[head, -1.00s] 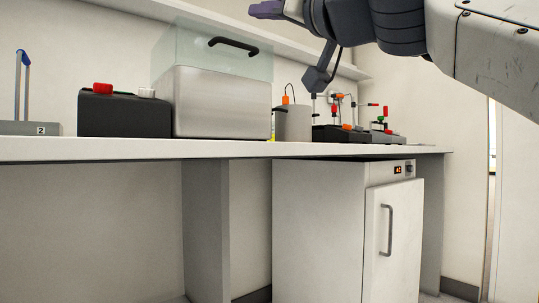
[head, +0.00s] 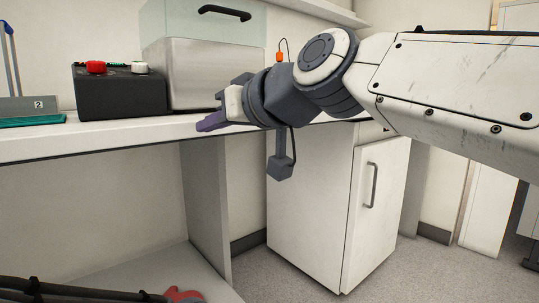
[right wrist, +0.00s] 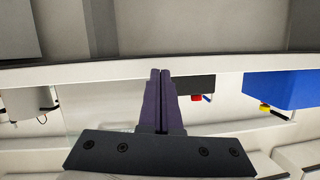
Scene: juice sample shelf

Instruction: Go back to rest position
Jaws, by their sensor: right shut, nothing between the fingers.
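My right gripper (head: 212,122) reaches in from the right in the head view, with its purple fingers pointing left in front of the bench edge. In the right wrist view its two fingers (right wrist: 160,76) lie side by side, shut, with nothing between them. The right arm hides part of the bench and the top of the white cabinet. My left gripper is not in view.
The white bench (head: 100,140) runs along the wall. On it stand a black box (head: 120,95) with red and white knobs and a metal bath (head: 190,80) with a clear cover. A white cabinet (head: 310,215) stands below. A blue box (right wrist: 280,90) shows in the wrist view.

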